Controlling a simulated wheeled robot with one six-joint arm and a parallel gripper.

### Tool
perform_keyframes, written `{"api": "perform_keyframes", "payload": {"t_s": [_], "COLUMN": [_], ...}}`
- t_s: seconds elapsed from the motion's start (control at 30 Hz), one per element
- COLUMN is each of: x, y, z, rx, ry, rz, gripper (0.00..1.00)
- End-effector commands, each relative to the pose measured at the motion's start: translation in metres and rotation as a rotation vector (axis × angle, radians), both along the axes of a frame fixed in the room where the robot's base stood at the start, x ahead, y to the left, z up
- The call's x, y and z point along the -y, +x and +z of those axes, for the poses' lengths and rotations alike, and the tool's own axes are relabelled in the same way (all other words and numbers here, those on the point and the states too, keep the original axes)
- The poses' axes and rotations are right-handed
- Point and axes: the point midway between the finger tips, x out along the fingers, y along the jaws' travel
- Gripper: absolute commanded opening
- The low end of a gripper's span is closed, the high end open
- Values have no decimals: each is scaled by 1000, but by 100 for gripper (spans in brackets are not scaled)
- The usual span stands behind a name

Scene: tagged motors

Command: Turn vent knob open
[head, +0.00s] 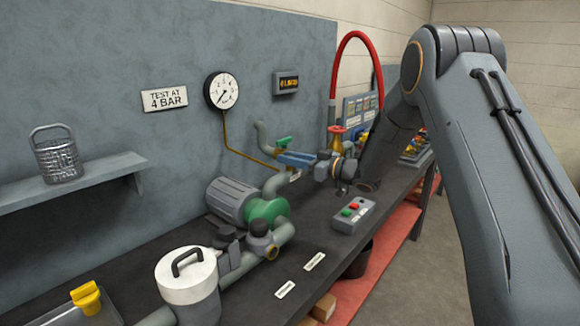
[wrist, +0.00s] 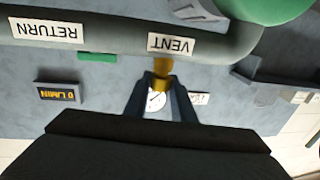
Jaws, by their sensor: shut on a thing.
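The vent knob is a small brass-yellow piece (wrist: 162,68) below the VENT label (wrist: 172,44) in the upside-down wrist view. My gripper (wrist: 162,84) is shut on it, one dark finger on each side. In the head view my gripper (head: 284,158) reaches in from the right to the pipe behind the green pump (head: 268,211). There its fingers hide the knob, and only a small white label (head: 295,176) shows beneath them. How far the knob is turned cannot be told.
A green lever (head: 283,141) stands just behind my gripper. A red hose (head: 335,85) arches nearby. A button box (head: 352,215) sits on the bench below. The gauge (head: 221,90) and lit display (head: 286,83) hang on the wall. A white-lidded pot (head: 187,275) stands front left.

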Motion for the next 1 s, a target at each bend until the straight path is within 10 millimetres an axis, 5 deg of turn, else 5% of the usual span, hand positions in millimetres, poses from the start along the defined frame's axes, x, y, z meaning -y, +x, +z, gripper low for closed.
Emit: {"api": "perform_keyframes", "payload": {"t_s": [0.5,1.0], "x": [0,-1], "y": [3,1], "z": [-4,0], "rx": [5,4], "ry": [-1,1], "rz": [452,646], "gripper": [1,1]}}
